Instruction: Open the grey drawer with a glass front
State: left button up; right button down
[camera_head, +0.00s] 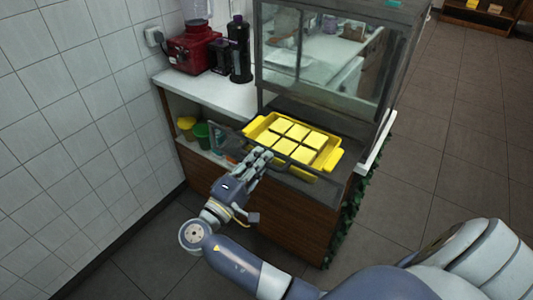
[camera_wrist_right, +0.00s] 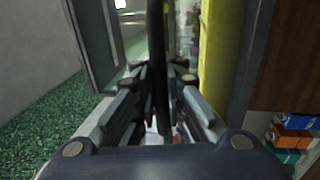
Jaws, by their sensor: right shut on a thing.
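The grey drawer (camera_head: 337,176) stands out from under the glass case, so it looks open. Its framed glass front (camera_head: 222,139) faces my arm. A yellow tray (camera_head: 333,162) with several pale yellow blocks (camera_head: 297,131) sits in it. My right gripper (camera_head: 262,158) is at the front of the drawer, shut on a dark bar, the drawer handle (camera_wrist_right: 157,55). In the wrist view the bar runs upright between the fingers of my right gripper (camera_wrist_right: 160,85). The fingers hide part of the handle and front. My left gripper is out of view.
The glass case (camera_head: 325,50) stands above the drawer on a wooden cabinet (camera_head: 290,215). A red machine (camera_head: 192,50) and a dark bottle (camera_head: 239,50) stand on the white counter to the left. Cups (camera_head: 201,132) sit on a lower shelf. The tiled floor in front is clear.

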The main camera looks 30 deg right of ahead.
jog(key=shift+s+a+f, duration=0.15)
jog(key=shift+s+a, duration=0.05)
jog(key=shift+a, duration=0.2)
jog(key=shift+s+a, duration=0.2)
jog(key=shift+a, duration=0.2)
jog(key=c, duration=1.7)
grip_release()
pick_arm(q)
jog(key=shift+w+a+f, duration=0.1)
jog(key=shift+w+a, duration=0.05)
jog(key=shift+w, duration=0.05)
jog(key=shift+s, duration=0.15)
